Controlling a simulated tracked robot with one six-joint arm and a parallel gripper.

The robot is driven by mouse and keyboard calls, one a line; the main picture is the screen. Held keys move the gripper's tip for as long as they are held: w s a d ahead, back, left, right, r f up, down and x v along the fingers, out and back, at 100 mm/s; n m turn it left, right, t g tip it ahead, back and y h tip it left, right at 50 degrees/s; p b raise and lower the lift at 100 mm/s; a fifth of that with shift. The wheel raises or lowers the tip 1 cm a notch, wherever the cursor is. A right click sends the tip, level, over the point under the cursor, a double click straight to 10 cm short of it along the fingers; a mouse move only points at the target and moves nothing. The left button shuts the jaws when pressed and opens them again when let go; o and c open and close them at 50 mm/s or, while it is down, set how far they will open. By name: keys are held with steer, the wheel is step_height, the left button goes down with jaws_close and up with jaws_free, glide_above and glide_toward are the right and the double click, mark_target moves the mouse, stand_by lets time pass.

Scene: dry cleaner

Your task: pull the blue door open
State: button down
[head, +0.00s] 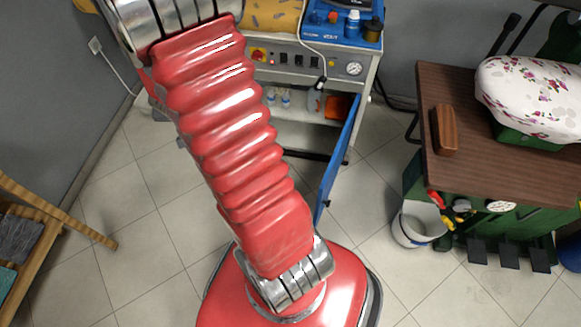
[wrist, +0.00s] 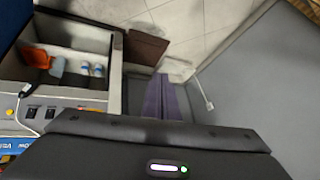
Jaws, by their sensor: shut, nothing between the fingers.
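The blue door (head: 341,150) stands swung out from the right side of the cabinet (head: 300,137) under the machine, seen nearly edge-on in the head view. The cabinet's front is open and its inside shows. In the wrist view a dark blue surface (wrist: 12,20) at the top left corner seems to be the same door. My gripper (wrist: 163,80) shows in the wrist view with its purplish fingers together and nothing between them. It is over by the bottle side of the cabinet, apart from the door. In the head view my red arm hides it or it is out of frame.
The cabinet holds small bottles (head: 286,98), a spray bottle (head: 315,97) and an orange item (head: 338,106). A brown-topped table (head: 480,150) and a white bucket (head: 407,228) stand right of the door. Tiled floor is free before the door. A wooden rack (head: 60,215) is far left.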

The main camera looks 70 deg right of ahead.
steer(key=s+d+f+m+g+h, duration=0.1)
steer(key=s+d+f+m+g, duration=0.15)
steer(key=s+d+f, duration=0.5)
steer(key=s+d+f+m+g, duration=0.1)
steer(key=s+f+m+g, duration=0.1)
steer(key=s+f+g, duration=0.2)
steer(key=s+d+f+m+g, duration=0.1)
steer(key=s+f+g, duration=0.3)
steer(key=s+f, duration=0.5)
steer(key=s+m, duration=0.1)
steer(key=s, duration=0.8)
steer(key=shift+d+f+y, duration=0.3)
steer(key=shift+f, duration=0.1)
steer(key=shift+s+f+g, duration=0.1)
steer(key=shift+g, duration=0.15)
steer(key=s+d+f, duration=0.4)
steer(key=s+f, duration=0.3)
steer(key=s, duration=0.1)
steer(key=shift+s+f, duration=0.25)
steer(key=shift+f, duration=0.15)
